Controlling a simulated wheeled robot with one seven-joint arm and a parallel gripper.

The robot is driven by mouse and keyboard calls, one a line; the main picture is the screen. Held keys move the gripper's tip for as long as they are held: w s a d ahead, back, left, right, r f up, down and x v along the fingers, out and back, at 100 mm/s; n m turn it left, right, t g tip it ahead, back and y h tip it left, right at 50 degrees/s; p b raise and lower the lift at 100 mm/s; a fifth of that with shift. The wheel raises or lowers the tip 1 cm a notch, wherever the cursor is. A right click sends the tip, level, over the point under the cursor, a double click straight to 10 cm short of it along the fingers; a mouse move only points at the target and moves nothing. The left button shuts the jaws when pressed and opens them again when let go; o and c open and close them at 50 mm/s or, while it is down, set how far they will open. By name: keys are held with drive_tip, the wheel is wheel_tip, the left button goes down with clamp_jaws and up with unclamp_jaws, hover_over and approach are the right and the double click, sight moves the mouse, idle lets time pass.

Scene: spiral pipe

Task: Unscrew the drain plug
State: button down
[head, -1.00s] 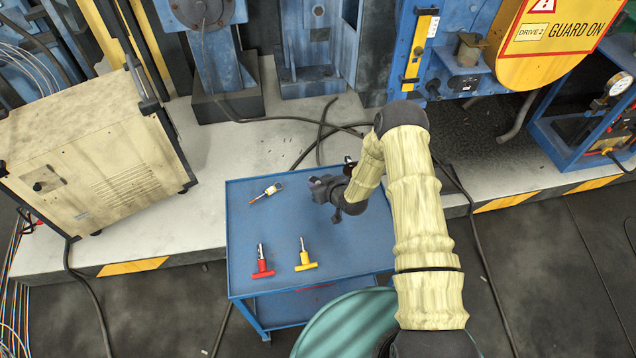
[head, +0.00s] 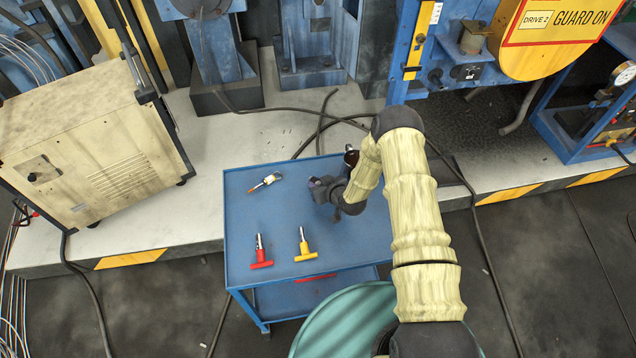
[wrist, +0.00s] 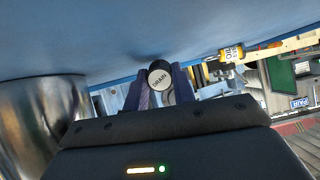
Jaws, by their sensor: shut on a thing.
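The drain plug (wrist: 160,76) is a dark round piece with a pale end face lettered DRAIN. In the wrist view it sits between the two fingers of my gripper (wrist: 163,88), which is shut on it. In the head view my gripper (head: 324,190) is over the right half of the blue cart top (head: 262,215), and the plug cannot be made out there. Whether the plug is in a threaded hole or free cannot be told.
A dark cup-like thing (head: 351,157) stands behind my wrist. A shiny metal cylinder (wrist: 38,115) is close on the left in the wrist view.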

drive_tip(key=c, duration=1.1)
unclamp_jaws()
drive_tip(key=b+v, duration=0.4)
drive_tip(key=v, duration=1.3)
drive_tip(key=shift+s+d+r, duration=0.1)
drive_tip(key=shift+r, duration=0.1)
